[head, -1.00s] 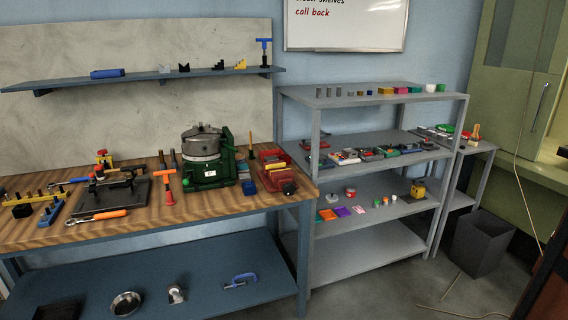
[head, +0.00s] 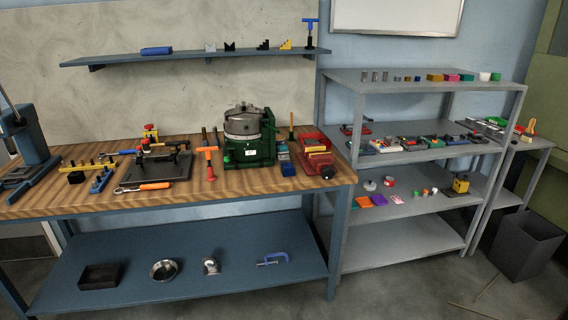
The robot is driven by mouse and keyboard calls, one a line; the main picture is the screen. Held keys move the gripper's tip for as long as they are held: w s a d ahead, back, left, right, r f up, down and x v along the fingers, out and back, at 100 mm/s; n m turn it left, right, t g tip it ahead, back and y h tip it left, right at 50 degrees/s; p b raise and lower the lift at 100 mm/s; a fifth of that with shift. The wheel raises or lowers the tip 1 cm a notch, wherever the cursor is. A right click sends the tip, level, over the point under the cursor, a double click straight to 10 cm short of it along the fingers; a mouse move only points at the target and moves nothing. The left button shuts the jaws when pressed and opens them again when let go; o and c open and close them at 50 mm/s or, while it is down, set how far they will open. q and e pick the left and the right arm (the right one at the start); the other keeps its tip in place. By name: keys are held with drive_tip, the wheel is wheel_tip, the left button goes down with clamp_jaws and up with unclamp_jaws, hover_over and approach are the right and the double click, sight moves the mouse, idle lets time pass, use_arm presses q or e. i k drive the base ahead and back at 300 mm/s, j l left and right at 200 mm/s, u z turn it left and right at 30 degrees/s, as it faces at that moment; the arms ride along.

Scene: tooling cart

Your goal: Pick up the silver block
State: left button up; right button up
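Several small grey, silver-looking blocks (head: 375,77) stand in a row at the left end of the top board of the grey shelf rack (head: 345,76). A light grey notched block (head: 211,47) sits on the blue wall shelf (head: 110,60). Both are small at this distance, and I cannot tell which one is the silver block. Neither of my grippers is in view.
Yellow, magenta, white and green pieces share the rack's top. A dark bin (head: 527,245) stands on the floor at right.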

sight(282, 159)
drive_tip(key=i+l, duration=0.2)
drive_tip(key=i, duration=0.25)
drive_tip(key=i+l, duration=0.2)
drive_tip(key=i, duration=0.25)
